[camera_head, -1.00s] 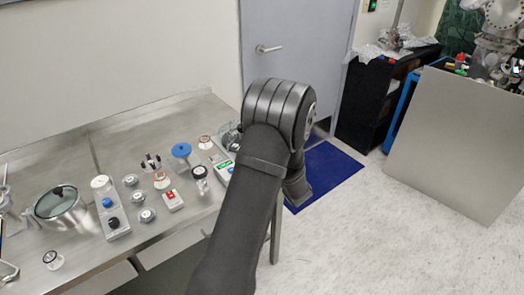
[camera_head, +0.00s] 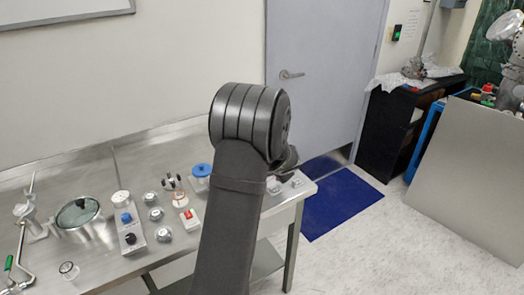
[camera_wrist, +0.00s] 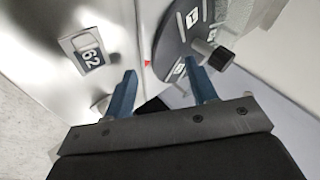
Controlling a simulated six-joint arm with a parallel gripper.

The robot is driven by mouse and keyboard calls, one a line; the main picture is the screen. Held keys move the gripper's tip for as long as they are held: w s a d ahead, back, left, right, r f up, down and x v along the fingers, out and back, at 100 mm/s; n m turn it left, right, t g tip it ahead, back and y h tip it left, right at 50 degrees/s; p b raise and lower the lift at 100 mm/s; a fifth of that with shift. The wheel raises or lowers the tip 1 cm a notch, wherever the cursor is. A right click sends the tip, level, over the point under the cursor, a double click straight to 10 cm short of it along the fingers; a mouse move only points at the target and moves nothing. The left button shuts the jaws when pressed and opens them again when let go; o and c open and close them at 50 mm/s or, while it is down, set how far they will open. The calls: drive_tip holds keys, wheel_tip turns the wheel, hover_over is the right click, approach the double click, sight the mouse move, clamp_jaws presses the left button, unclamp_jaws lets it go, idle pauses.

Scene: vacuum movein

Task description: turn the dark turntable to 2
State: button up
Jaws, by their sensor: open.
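The dark turntable (camera_wrist: 172,42) shows at the top of the wrist view, partly cut off by the frame edge. It has white number labels: one reads 1, and another lower down is too small to read surely. A dark knob (camera_wrist: 216,56) stands out from its right part. A small red mark (camera_wrist: 147,63) is beside its left edge.
A plate marked 62 (camera_wrist: 90,54) is on the metal surface left of the fingers. In the head view, the steel bench (camera_head: 45,178) carries a lidded pot (camera_head: 78,213), a blue-topped jar (camera_head: 201,176), a red switch box (camera_head: 189,217) and several knobs left of my arm.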

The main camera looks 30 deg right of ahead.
drive_tip(key=w+r+n+h, duration=0.2)
drive_tip(key=w+n+h, duration=0.1)
drive_tip(key=w+r+n+h, duration=0.1)
drive_tip(key=w+h, duration=0.1)
drive_tip(key=shift+a+r, duration=0.25)
drive_tip(key=shift+r, duration=0.1)
drive_tip(key=a+h, duration=0.1)
drive_tip(key=w+a+r+h, duration=0.1)
drive_tip(key=a+n+h, duration=0.1)
drive_tip(key=shift+w+a+r, duration=0.15)
drive_tip(key=shift+w, duration=0.2)
drive_tip(key=shift+x, duration=3.7)
clamp_jaws()
